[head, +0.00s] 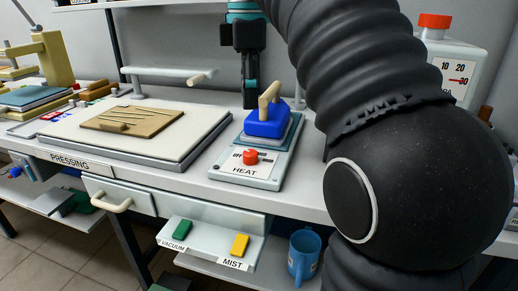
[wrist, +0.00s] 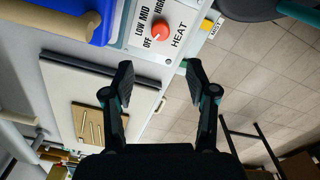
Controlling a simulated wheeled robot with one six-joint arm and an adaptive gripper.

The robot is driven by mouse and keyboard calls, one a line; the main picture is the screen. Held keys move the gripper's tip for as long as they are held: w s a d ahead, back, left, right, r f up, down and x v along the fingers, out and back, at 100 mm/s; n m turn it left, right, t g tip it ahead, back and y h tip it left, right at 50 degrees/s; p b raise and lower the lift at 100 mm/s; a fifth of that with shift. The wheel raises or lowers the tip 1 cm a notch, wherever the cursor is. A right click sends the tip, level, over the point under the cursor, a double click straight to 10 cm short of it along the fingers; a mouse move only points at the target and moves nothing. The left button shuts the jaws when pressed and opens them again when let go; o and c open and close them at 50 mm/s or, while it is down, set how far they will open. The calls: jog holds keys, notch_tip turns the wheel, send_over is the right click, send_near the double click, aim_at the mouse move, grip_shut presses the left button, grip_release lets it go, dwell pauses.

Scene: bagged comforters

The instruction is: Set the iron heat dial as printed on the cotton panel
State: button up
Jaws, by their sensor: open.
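The red heat dial (head: 250,157) sits on a pale HEAT plate (head: 262,181) in front of the blue iron (head: 267,121). In the wrist view the red dial (wrist: 160,29) is ringed by OFF, LOW, MID and HIGH; I cannot tell where it points. A tan panel with raised strips (head: 130,119) lies on the pressing board (head: 185,150); it also shows in the wrist view (wrist: 88,125). I can read no print on it. My gripper (wrist: 159,75) is open and empty, apart from the dial. In the head view it hangs behind the iron, its tips partly hidden.
A shelf below holds a green VACUUM block (head: 182,230) and a yellow MIST block (head: 240,244). A blue mug (head: 304,257) stands lower down. A white bottle with a red cap (head: 455,62) is at the right, behind my arm. A sleeve board (head: 165,72) stands behind the pressing board.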

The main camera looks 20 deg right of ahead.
aim_at(250, 152)
notch_tip(250, 152, down, 12)
jog(key=b, duration=0.2)
jog(key=shift+f+b, duration=0.2)
jog(key=shift+b, duration=0.2)
grip_shut()
